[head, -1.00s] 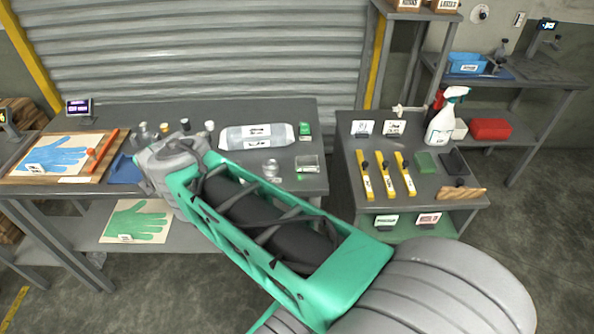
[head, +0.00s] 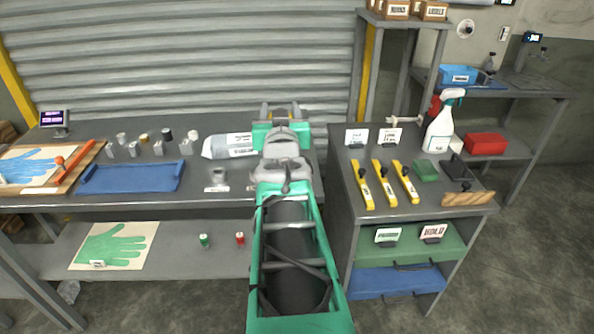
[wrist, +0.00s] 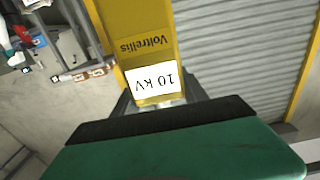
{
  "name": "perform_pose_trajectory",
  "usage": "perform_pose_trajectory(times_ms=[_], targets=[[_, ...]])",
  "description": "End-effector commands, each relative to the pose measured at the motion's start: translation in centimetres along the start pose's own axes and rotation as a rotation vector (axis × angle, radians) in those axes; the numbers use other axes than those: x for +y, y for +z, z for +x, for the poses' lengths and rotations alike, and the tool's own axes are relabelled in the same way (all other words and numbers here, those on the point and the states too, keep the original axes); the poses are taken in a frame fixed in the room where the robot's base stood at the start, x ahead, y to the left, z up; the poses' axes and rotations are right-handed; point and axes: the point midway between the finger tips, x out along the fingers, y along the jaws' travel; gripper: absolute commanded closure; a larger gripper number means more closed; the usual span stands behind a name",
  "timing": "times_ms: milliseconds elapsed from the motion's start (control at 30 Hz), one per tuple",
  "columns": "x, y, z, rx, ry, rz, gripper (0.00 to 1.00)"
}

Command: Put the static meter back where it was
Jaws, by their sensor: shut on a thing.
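My gripper (head: 281,112) is raised above the back of the grey workbench, in front of the shutter. In the wrist view it is shut on a yellow body marked "Voltrellis" with a white "10 kV" label (wrist: 155,84), which looks like the static meter (wrist: 140,25). Its far end runs out of that picture. In the head view my gripper and arm hide the meter. I cannot tell any marked place for it on the bench.
A blue tray (head: 132,177), several small weights or jars and a clear labelled pack (head: 230,146) are on the bench. The cabinet (head: 420,208) at right bears three yellow tools (head: 384,184), a spray bottle (head: 441,124) and cards. A shelf unit stands behind it.

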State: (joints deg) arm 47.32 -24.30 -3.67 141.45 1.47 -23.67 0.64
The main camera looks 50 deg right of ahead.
Motion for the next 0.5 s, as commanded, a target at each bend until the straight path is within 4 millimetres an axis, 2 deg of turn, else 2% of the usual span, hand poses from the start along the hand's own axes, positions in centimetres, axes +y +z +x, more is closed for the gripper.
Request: perform_pose_trajectory(times_ms=[333,400,500], targets=[[3.5,4.0,8.2,-0.008,0.003,0.0,1.0],[4.0,5.9,9.4,-0.01,0.002,0.0,1.0],[4.5,7.8,10.9,-0.007,0.001,0.0,1.0]])
